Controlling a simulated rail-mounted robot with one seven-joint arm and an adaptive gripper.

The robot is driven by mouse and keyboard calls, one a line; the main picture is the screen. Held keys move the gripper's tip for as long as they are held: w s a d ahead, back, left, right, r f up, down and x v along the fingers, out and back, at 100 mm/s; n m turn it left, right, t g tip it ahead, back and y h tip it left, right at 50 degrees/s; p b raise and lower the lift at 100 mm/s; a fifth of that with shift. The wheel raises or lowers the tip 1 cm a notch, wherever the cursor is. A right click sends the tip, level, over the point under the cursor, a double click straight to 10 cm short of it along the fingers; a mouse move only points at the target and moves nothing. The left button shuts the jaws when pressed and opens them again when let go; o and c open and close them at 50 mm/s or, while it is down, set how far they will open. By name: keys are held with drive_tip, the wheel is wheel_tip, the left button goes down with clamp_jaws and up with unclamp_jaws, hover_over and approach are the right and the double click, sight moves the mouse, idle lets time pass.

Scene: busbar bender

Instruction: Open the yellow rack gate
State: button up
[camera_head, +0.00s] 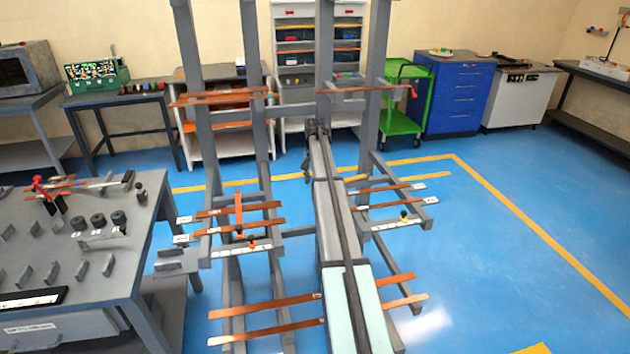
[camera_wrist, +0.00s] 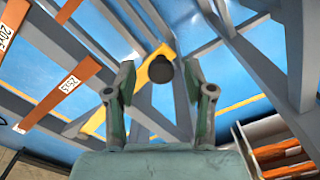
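In the wrist view, a yellow bar with a round dark knob (camera_wrist: 161,69) at its upper end shows beyond my gripper (camera_wrist: 157,78); I take it for the rack gate (camera_wrist: 150,62). The gripper is open, with one finger on each side of the knob in the picture. I see no contact, and the depth gap is hard to judge. In the head view, a short yellow piece (camera_head: 356,178) shows on the rack just right of the dark column; it may be the same gate. My gripper cannot be made out clearly there.
The grey rack (camera_head: 205,160) carries several copper bars (camera_head: 240,209) on side arms, with labels. Labelled bars (camera_wrist: 66,86) also cross the left of the wrist view. A grey workbench (camera_head: 75,275) stands at left. Blue floor at right (camera_head: 520,260) is clear.

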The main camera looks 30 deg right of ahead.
drive_tip(key=shift+r, duration=0.1)
wheel_tip(320, 180, up, 12)
idle(0.5)
idle(0.4)
